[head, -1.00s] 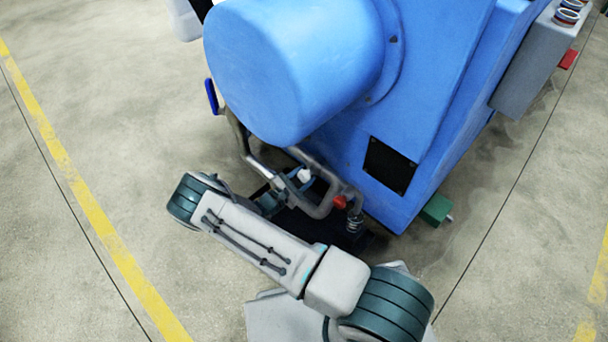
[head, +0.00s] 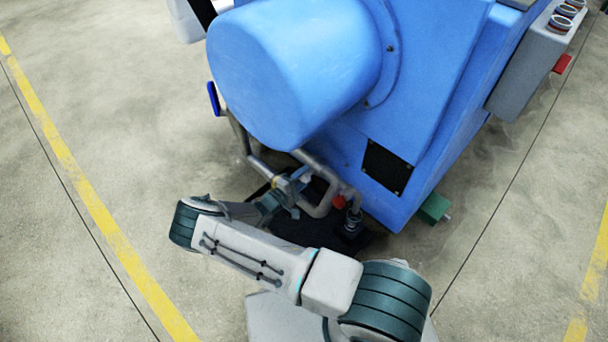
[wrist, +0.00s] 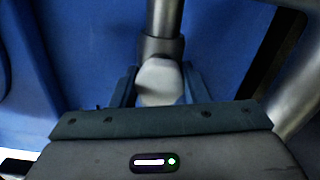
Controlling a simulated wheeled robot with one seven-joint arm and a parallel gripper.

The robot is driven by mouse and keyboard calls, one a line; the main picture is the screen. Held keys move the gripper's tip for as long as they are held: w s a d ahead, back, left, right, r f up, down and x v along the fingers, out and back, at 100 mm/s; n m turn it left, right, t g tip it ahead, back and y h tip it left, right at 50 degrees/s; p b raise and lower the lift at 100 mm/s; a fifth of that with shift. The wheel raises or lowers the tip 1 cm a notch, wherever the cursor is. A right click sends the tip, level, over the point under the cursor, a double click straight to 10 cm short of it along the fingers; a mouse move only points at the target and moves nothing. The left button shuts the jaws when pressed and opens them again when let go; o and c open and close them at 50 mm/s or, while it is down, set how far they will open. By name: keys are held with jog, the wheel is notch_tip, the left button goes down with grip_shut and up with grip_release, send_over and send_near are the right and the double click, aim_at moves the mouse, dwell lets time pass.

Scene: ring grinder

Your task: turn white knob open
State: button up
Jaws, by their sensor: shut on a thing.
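The white knob (wrist: 160,82) sits on a grey metal pipe in the wrist view, between the two blue-grey fingers of my gripper (wrist: 160,92). The fingers are closed against its left and right sides. In the head view my gripper (head: 289,190) is at the pipes below the blue machine housing. Only a small pale bit of the knob (head: 305,178) shows there, and the rest is hidden by my gripper. The knob's turn angle is hard to tell.
Bent grey pipes (head: 322,172) run close around my gripper, with a red knob (head: 339,202) on the right. The blue machine (head: 290,75) stands directly above and behind. A dark pad (head: 300,232) lies below, and open floor is to the left.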

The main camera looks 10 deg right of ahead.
jog(key=shift+a+m+p, duration=0.1)
jog(key=shift+m+p, duration=0.55)
jog(key=shift+m, duration=1.65)
jog(key=o, duration=1)
jog(key=p+v, duration=0.2)
jog(key=v, duration=1.1)
jog(key=shift+s+a+p, duration=0.25)
jog(key=shift+a+p, duration=0.05)
